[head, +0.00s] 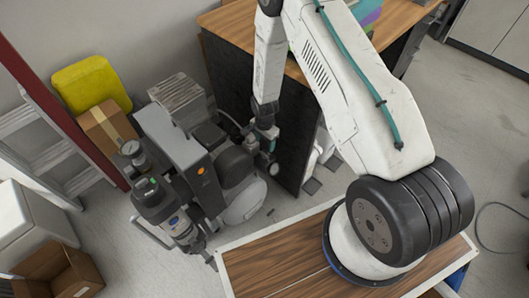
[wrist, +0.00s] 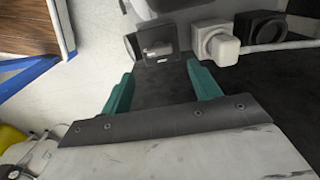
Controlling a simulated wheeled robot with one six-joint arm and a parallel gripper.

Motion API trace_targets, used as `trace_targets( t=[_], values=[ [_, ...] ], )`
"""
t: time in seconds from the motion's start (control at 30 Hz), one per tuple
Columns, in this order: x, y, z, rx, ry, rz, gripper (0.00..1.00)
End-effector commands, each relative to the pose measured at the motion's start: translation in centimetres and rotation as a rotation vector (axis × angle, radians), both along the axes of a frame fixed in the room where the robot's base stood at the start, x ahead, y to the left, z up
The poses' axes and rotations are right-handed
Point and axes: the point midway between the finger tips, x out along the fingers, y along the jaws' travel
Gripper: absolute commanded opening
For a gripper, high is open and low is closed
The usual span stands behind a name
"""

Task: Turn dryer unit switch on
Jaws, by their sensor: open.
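The compressor assembly (head: 205,165) stands on the floor left of the middle in the head view. Its upright grey housing (head: 172,140) has an orange round spot (head: 200,170) on its dark front. A dark cylindrical unit (head: 155,195) with a small green mark stands at its front left. I cannot tell which part is the dryer unit. My gripper (head: 265,143) is at the right side of the assembly, close to the dark cabinet side. In the wrist view my gripper (wrist: 160,75) is open, with teal fingers apart and nothing between them. A dark square plate with a grey switch-like part (wrist: 158,48) is beyond the fingertips.
A white block-like fitting (wrist: 222,45) and a black box (wrist: 260,32) are right of the plate. A wooden-topped cabinet (head: 245,85) stands behind my gripper.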

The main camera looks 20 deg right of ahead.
Motion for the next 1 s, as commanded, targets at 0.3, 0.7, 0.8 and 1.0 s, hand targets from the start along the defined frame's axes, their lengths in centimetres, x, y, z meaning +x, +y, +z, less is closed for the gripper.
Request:
trace_targets(
  t=[0.3,0.7,0.8,1.0],
  values=[
    [-0.1,0.0,-4.0,0.0,0.003,-0.016,0.62],
    [0.0,0.0,-7.7,0.0,0.001,-0.015,0.62],
    [0.0,0.0,-7.7,0.0,0.001,-0.015,0.62],
    [0.0,0.0,-7.7,0.001,0.001,-0.014,0.37]
  ],
)
